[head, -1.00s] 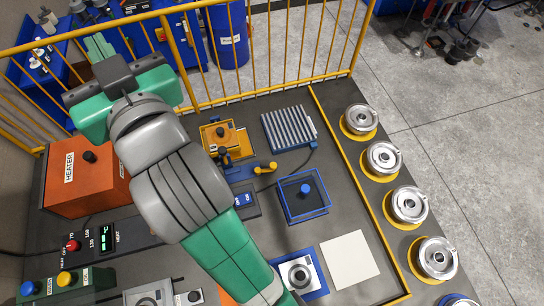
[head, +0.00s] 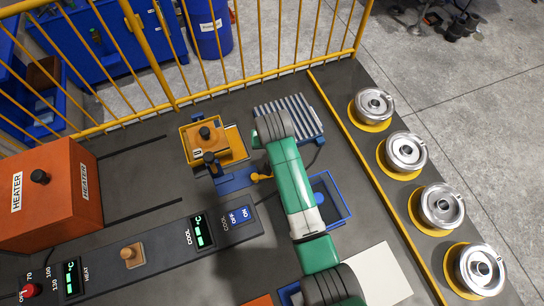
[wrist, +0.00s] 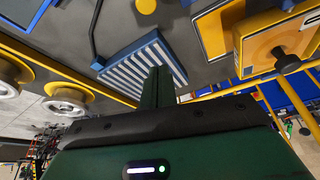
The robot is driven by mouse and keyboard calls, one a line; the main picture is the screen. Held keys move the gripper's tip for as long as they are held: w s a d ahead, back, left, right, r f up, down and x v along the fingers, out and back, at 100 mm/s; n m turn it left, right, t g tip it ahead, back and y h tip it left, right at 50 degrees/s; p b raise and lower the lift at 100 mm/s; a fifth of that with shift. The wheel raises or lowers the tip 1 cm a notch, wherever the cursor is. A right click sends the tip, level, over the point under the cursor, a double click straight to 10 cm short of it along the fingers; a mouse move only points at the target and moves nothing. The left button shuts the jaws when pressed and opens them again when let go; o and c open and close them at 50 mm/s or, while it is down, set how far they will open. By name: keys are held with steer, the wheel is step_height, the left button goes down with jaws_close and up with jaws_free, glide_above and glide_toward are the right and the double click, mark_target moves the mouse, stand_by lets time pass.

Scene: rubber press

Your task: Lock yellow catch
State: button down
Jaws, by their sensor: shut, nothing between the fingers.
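The yellow catch (head: 260,177) sits at the right end of a blue base (head: 236,181), in front of the yellow press block (head: 212,143). My arm passes just right of the catch and covers part of it in the head view, so I cannot tell its position clearly. My gripper's shut fingers (wrist: 158,88) show in the wrist view in front of the striped blue rack (wrist: 128,66), with nothing held. The yellow block (wrist: 230,35) is to their right there. In the head view my arm and wrist hide the fingers.
An orange heater (head: 45,195) stands at the left. A blue-framed box (head: 337,197) lies partly under my arm. Several round metal moulds (head: 407,150) line the right edge. A yellow railing (head: 235,85) borders the back. The table between heater and press is mostly clear.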

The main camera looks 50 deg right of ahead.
steer(key=shift+s+d+f, duration=0.1)
steer(key=shift+s+f, duration=0.1)
steer(key=shift+f, duration=0.1)
steer(key=b+x, duration=0.3)
steer(key=x, duration=0.6)
steer(key=shift+f, duration=0.45)
steer(key=shift+s+a+f+p, duration=0.15)
steer(key=shift+s+a+p, duration=0.1)
steer(key=shift+s+a, duration=0.45)
steer(key=shift+s+a+f+p, duration=0.1)
steer(key=shift+s+a+p, duration=0.15)
steer(key=shift+s+a, duration=0.45)
steer(key=shift+d, duration=0.1)
